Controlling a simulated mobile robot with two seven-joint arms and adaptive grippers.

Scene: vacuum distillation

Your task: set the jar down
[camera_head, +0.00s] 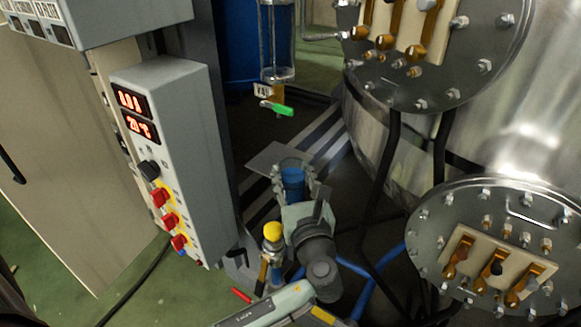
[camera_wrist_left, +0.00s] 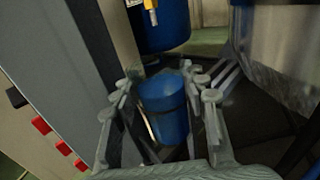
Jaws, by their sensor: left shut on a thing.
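The jar (camera_head: 292,182) shows as a blue, round vessel between the fingers of my left gripper (camera_head: 294,172). It also shows blue in the left wrist view (camera_wrist_left: 164,108), upright or nearly so, with a dark band around it. My left gripper is shut on the jar, with fingers on both sides. A flat grey plate (camera_head: 262,160) lies just beyond the gripper. I cannot tell whether the jar touches it. My right gripper is not in view.
A glass column (camera_head: 277,45) with a green-handled valve (camera_head: 277,108) hangs beyond the jar. A grey control box (camera_head: 170,150) stands at left. Steel vessels with bolted flanges (camera_head: 500,255) crowd the right. A yellow-topped valve (camera_head: 272,232) is near my wrist.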

